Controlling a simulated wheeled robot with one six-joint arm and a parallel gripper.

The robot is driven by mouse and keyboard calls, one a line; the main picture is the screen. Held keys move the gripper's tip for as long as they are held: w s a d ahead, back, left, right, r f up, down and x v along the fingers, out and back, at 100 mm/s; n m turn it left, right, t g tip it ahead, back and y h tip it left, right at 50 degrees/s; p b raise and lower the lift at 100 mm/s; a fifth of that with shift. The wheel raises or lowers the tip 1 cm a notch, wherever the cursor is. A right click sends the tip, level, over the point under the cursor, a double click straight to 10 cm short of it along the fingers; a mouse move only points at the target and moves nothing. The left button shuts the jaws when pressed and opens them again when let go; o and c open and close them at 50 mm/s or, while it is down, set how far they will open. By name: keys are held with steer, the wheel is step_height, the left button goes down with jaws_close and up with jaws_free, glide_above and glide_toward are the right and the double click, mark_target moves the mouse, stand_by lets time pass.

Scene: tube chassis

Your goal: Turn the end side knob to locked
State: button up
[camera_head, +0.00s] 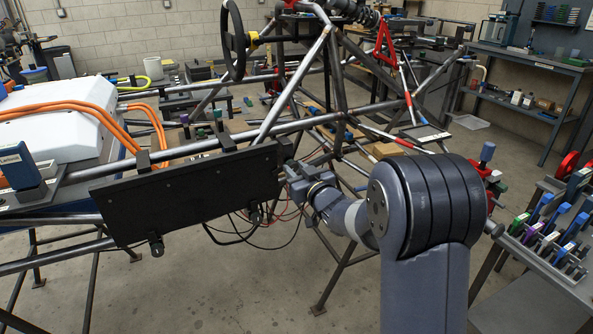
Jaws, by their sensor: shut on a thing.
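A long black panel box (185,195) hangs on the tube chassis (205,143) at left of centre. My gripper (287,173) is at the right end of this box, with its jaws shut at the end face. The end side knob is between the jaws and mostly hidden by them, so its turn position cannot be read. Two small dark knobs or fittings show on the lower edge of the box, one at left (156,246) and one at right (255,213).
Red and black cables (265,225) hang below the box close to my gripper. A white case (55,120) with orange hoses lies at left. A steering wheel (233,42) stands above. A tool rack (550,235) is at right. Floor below the gripper is open.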

steer(key=shift+r+m+p, duration=0.15)
steer(key=shift+m+p, duration=0.65)
steer(key=shift+m, duration=0.1)
steer(key=shift+m+p, duration=0.5)
steer(key=shift+m, duration=0.7)
steer(key=o, duration=0.9)
steer(key=shift+o, duration=0.2)
steer(key=shift+d, duration=0.1)
steer(key=v, duration=1)
steer(key=shift+s+p, duration=0.35)
steer(key=shift+d, duration=0.1)
